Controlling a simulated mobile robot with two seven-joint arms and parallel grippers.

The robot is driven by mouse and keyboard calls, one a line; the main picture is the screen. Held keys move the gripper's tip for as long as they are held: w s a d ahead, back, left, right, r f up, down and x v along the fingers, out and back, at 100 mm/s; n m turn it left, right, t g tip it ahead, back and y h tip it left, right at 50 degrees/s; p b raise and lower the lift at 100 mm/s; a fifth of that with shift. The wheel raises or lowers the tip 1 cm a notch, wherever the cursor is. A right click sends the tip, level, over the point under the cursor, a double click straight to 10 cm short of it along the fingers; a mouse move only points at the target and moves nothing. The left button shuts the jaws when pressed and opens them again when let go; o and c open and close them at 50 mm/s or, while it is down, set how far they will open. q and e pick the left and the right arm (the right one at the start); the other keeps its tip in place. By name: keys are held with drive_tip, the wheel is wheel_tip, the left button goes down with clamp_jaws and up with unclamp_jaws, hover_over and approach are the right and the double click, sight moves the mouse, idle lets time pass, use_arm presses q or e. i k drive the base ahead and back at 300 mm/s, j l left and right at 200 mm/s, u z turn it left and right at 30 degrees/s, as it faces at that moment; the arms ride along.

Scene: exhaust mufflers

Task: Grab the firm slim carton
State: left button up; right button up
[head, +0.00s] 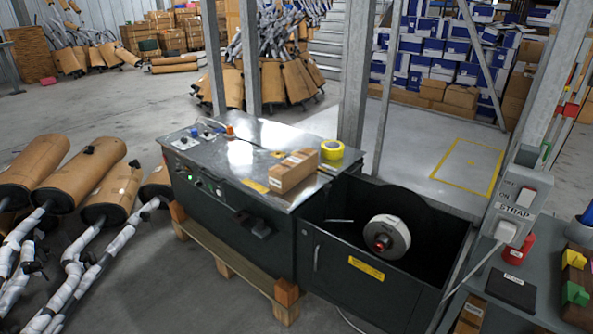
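A slim brown carton (292,171) with a white label lies on the metal top of the dark strapping machine (232,158). It sits near the right end of that top, close to the open bin. Its long side runs diagonally, and nothing covers it. Neither of my grippers shows in the head view.
A yellow tape roll (332,150) lies just behind the carton. The machine's open bin (366,269) with a white reel (387,237) is to the right. A metal post (356,75) rises behind. Wrapped mufflers (95,165) lie on the floor at left. A strap switch box (518,199) stands at right.

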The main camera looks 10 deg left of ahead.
sight(284, 175)
drive_tip(key=i+j+z, duration=0.35)
drive_tip(key=i+j, duration=0.15)
drive_tip(key=i+j+z, duration=0.4)
drive_tip(key=i+j, duration=0.25)
drive_tip(key=i+j+z, duration=0.1)
drive_tip(key=i+j, duration=0.25)
